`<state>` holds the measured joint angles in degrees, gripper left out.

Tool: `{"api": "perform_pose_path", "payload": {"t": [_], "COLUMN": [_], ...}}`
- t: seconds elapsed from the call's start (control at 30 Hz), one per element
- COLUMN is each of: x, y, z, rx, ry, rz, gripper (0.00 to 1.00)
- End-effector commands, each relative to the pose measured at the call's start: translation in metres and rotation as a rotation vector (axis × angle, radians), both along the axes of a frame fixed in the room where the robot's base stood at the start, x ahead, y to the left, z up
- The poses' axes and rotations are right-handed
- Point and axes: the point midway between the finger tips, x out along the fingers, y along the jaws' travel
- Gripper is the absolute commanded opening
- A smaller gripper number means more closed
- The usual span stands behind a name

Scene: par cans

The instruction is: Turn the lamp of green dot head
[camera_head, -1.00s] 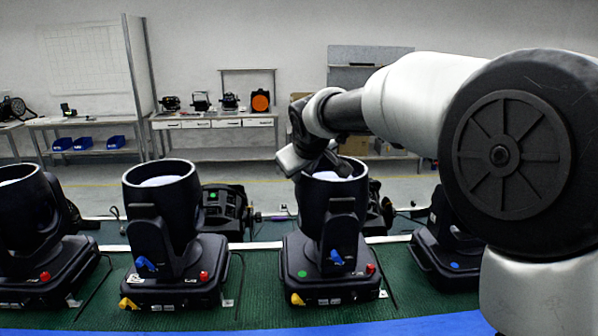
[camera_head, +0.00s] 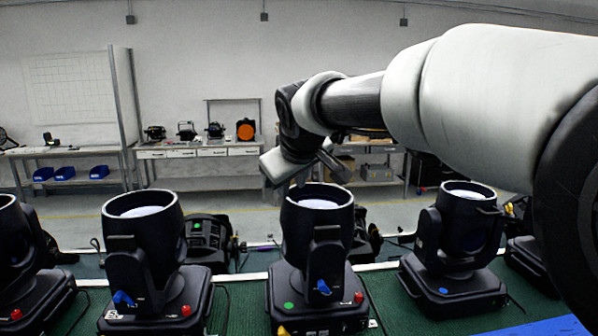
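The green dot head (camera_head: 318,235) is a black moving-head lamp in the middle of the view. A green dot (camera_head: 289,305) marks its base, which also carries a blue knob, a red button and a yellow part. Its round lamp barrel points up, with the pale lens showing inside the rim. My gripper (camera_head: 304,172) is just above and behind the barrel's rim, angled down, with no clear grip on it. The view does not show whether it touches the rim, and its finger opening is unclear.
Similar heads stand left (camera_head: 143,245) and right (camera_head: 462,240) on the green mat, the right one with a blue dot. More dark fixtures (camera_head: 207,240) lie behind the row. My arm covers the upper right. Workbenches stand along the far wall.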

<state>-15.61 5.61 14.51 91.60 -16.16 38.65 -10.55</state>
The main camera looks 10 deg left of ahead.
Motion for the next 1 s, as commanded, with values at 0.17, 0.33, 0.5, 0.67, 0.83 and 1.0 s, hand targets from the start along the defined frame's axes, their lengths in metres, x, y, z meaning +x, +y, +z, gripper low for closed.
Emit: {"api": "perform_pose_path", "payload": {"t": [0.17, 0.33, 0.5, 0.67, 0.83, 1.0], "x": [-0.028, -0.044, -0.051, -0.052, -0.053, -0.077], "y": [-0.008, -0.013, -0.015, -0.015, -0.018, -0.065], "z": [0.029, 0.046, 0.052, 0.052, 0.052, 0.036], "rx": [0.002, 0.001, 0.001, 0.001, 0.001, 0.009], "ry": [-0.004, -0.003, -0.001, -0.002, 0.0, 0.043], "rz": [0.0, 0.001, 0.001, 0.001, -0.004, -0.103], "gripper": [0.26, 0.26, 0.26, 0.26, 0.26, 0.26]}}
